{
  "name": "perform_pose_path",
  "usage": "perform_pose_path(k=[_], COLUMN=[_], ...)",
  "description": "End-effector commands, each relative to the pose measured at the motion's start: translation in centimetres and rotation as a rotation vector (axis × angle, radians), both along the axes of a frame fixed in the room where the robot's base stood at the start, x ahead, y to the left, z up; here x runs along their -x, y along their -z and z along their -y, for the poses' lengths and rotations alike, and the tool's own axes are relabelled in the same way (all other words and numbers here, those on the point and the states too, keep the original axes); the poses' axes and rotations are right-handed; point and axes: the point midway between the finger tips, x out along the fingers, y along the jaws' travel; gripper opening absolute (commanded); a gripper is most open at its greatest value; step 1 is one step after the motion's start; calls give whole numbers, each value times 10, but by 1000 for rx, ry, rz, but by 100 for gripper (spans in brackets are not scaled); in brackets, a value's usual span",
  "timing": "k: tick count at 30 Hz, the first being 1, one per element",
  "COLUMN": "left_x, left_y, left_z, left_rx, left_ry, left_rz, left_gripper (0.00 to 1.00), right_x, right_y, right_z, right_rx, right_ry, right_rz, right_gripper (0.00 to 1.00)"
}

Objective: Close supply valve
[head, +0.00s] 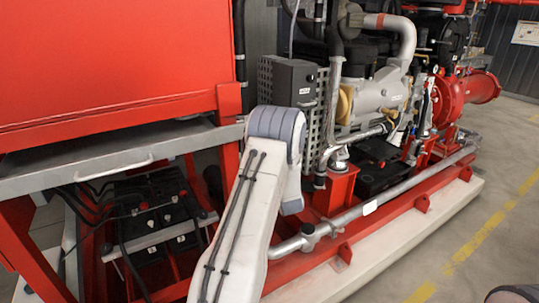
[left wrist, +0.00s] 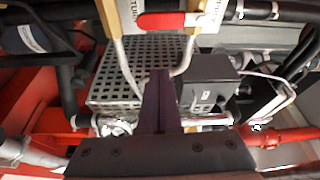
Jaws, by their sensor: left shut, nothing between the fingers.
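My left gripper (left wrist: 161,78) is shut and empty in the left wrist view, its dark fingers together and pointing up the picture. A red lever handle (left wrist: 174,20) lies roughly level across the top of that view, beyond the fingertips and apart from them in the picture. Two tan pipes run down beside it, each near a white label; the left label (left wrist: 131,18) appears to end in "TURN", and the right label (left wrist: 212,14) is hard to read. In the head view my left arm reaches up to the engine, and its gripper and the lever are hidden. My right gripper is not seen.
A perforated metal guard (left wrist: 115,75) and a black box (left wrist: 205,80) lie behind the fingers. In the head view the black box (head: 292,82) stands beside the engine. A red cabinet (head: 110,60) stands at left, batteries (head: 150,215) beneath it. Open floor (head: 490,240) lies right.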

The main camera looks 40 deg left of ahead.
Motion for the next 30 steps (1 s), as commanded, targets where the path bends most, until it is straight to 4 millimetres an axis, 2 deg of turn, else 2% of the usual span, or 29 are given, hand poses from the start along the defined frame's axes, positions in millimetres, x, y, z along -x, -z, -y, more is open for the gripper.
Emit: perform_pose_path(k=[3,9,30], left_x=[17,33,35], left_y=[2,2,0], left_z=[17,36,44], left_rx=[2,0,5], left_ry=[0,-1,6], left_rz=[-3,-1,1], left_gripper=[0,0,0], right_x=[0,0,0], right_y=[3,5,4], right_z=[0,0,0], right_rx=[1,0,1], right_ry=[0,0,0], right_rz=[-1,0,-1], right_gripper=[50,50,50])
